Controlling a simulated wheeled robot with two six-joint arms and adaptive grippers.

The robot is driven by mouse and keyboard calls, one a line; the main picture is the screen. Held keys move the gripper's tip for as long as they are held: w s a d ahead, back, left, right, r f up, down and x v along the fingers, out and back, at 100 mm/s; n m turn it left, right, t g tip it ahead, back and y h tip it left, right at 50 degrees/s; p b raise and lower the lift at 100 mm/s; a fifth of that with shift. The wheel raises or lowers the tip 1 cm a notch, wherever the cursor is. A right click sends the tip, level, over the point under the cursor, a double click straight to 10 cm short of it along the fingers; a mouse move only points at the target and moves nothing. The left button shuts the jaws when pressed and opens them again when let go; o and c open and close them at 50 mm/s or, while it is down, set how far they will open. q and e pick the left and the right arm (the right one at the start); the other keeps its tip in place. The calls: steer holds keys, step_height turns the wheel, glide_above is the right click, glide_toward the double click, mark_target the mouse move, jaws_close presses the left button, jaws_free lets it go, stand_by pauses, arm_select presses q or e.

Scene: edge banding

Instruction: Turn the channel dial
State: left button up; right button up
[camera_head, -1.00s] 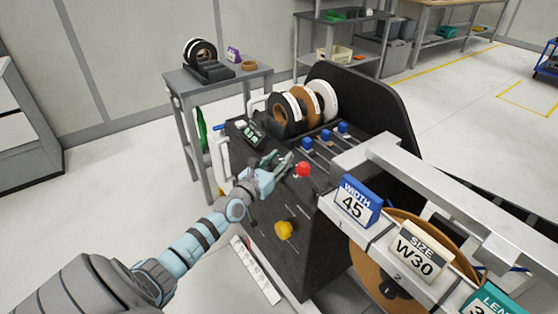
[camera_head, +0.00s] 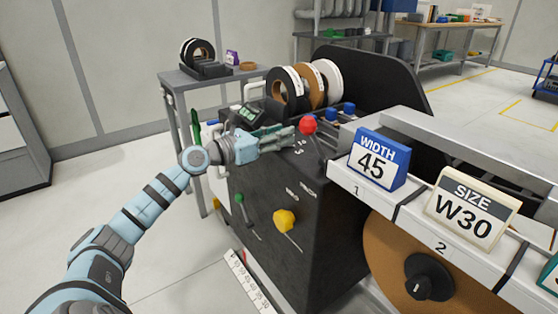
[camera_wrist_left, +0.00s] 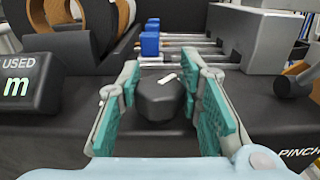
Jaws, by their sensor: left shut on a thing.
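The channel dial (camera_wrist_left: 158,102) is a dark faceted knob with a white pointer mark, on the black machine's top panel. In the left wrist view it sits between the two teal-padded fingers of my left gripper (camera_wrist_left: 161,80), which is shut on it. In the head view, my left gripper (camera_head: 282,136) reaches over the panel from the left, beside the red knob (camera_head: 308,124), and hides the dial. My right gripper is in neither view.
A small display (camera_head: 247,114) is left of the gripper; tape rolls (camera_head: 306,85) and blue-topped sliders (camera_head: 349,109) are behind. A yellow knob (camera_head: 285,220) and green-tipped lever (camera_head: 239,198) are on the front panel. The WIDTH 45 sign (camera_head: 379,158) stands right.

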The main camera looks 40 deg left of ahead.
arm_select(q)
steer(key=shift+a+f+h, duration=0.1)
steer(key=shift+f+h, duration=0.2)
steer(key=shift+r+m+g+h, duration=0.15)
steer(key=shift+m+g+h, duration=0.15)
steer(key=shift+m, duration=0.1)
steer(key=shift+m+h, duration=0.3)
steer(key=shift+h, duration=0.1)
steer(key=m+g+h+b, duration=0.1)
steer(key=m+h, duration=0.1)
steer(key=shift+g+h, duration=0.3)
steer(key=shift+h, duration=0.1)
steer(key=shift+r+m+g+h, duration=0.1)
steer(key=shift+m+g+h, duration=0.4)
steer(key=shift+h, duration=0.2)
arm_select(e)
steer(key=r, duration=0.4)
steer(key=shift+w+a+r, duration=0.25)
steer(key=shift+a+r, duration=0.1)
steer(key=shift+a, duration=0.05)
arm_select(q)
steer(key=o, duration=1.1)
